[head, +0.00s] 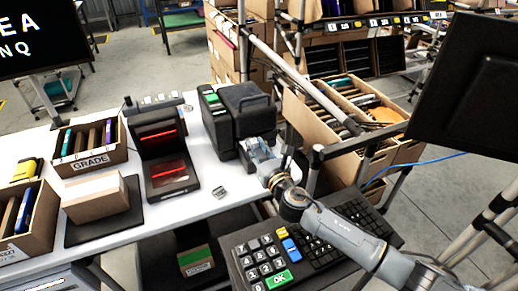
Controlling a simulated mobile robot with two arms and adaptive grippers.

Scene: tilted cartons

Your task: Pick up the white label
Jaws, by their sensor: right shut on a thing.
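My right gripper (258,150) is at the front of the black label printer (238,112), above the right part of the white table. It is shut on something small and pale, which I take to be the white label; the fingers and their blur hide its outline. I cannot tell whether the label still touches the printer. My left gripper is not in view.
The white table (135,222) holds a scanner with red lights (165,158), a GRADE carton (90,148), a pale box on a black pad (95,198) and a small grey item (220,191). Tilted cartons (335,115) stand on a rack at right.

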